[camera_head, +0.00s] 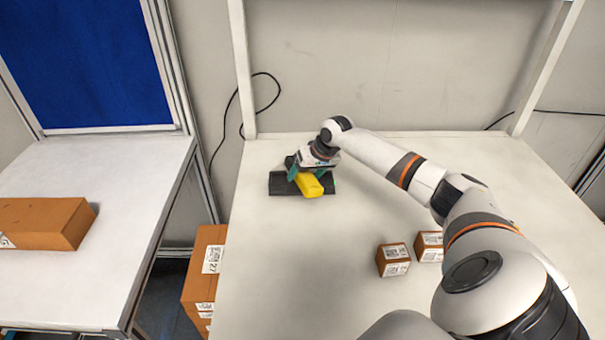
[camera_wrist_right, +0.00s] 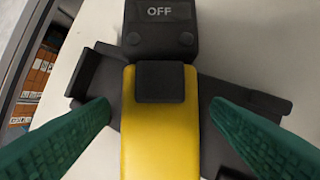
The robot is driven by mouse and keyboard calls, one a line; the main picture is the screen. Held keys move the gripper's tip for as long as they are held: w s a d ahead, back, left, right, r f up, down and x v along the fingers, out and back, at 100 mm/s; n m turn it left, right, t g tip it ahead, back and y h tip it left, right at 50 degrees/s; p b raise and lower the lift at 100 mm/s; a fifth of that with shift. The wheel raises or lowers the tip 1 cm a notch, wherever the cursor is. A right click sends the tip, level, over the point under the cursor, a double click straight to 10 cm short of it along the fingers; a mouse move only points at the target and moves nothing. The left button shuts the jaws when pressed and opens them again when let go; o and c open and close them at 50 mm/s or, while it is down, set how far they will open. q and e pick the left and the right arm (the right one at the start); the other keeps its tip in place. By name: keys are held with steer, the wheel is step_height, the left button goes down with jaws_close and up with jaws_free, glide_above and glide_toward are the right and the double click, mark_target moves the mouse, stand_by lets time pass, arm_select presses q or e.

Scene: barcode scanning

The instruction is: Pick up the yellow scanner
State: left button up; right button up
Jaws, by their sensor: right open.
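The yellow scanner (camera_head: 309,186) lies on a dark holder (camera_head: 283,187) near the back left of the white table. In the right wrist view the scanner (camera_wrist_right: 160,130) shows its yellow body, a black patch and a dark head marked OFF. The dark holder (camera_wrist_right: 240,135) extends to both sides beneath it. My right gripper (camera_head: 306,176) is over the scanner. Its green fingers (camera_wrist_right: 158,120) are open, one on each side of the yellow body, with visible gaps between them and it. My left gripper is not in view.
Two small labelled boxes (camera_head: 393,260) (camera_head: 429,246) stand on the white table (camera_head: 290,270) at the right, near my right arm. A side table (camera_head: 110,190) at the left holds a brown box (camera_head: 45,223). Stacked cartons (camera_head: 204,270) stand between the tables. The table's front left is clear.

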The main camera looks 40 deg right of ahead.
steer(key=c, duration=1.2)
